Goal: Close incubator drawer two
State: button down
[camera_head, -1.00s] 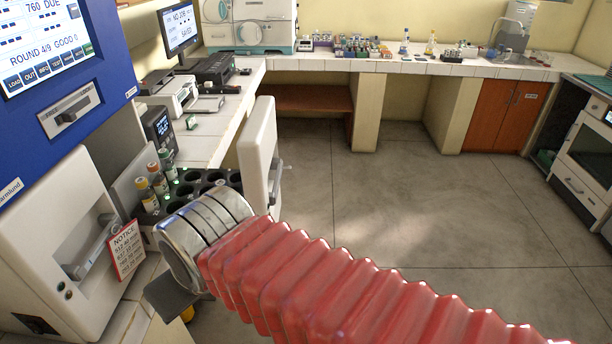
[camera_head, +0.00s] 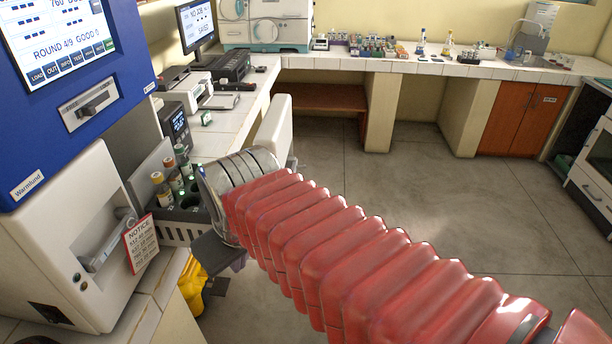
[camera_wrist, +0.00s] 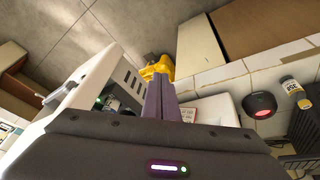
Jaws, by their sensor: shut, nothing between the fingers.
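An open incubator drawer (camera_head: 180,232) stands out from the white incubator (camera_head: 70,235), with capped vials (camera_head: 172,178) in its dark rack. Its white front panel (camera_head: 274,130) is at the far end, partly hidden behind my arm. In the wrist view, the drawer's white front (camera_wrist: 88,82) and slotted side wall (camera_wrist: 127,78) are to the left of my gripper (camera_wrist: 160,82). The fingers are together and empty, beside the drawer's slotted side. I cannot tell whether they touch it. In the head view my arm hides most of the gripper.
A red notice card (camera_head: 141,244) hangs at the incubator's lower front. A yellow object (camera_head: 192,285) is low beneath the drawer. A tiled counter (camera_head: 228,125) with instruments runs behind. A round device with a red light (camera_wrist: 261,104) shows in the wrist view. Floor to the right is clear.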

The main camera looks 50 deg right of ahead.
jog(key=s+d+f+g, duration=0.2)
jog(key=s+d+g, duration=0.1)
jog(key=d, duration=1.2)
jog(key=w+d+r+m+t, duration=0.2)
jog(key=d+r+m+t, duration=0.1)
jog(key=d, duration=0.5)
jog(key=w+d+r+m+t, duration=0.2)
jog(key=d+r+m+t, duration=0.1)
jog(key=d+m, duration=0.3)
jog(key=shift+w+d+r+y, duration=0.15)
jog(key=shift+d+r+y, duration=0.25)
jog(key=shift+d+r, duration=0.4)
jog(key=shift+f, duration=0.2)
jog(key=w+a+f, duration=0.2)
jog(key=w+f, duration=0.6)
jog(key=w, duration=0.1)
jog(key=shift+a, duration=0.2)
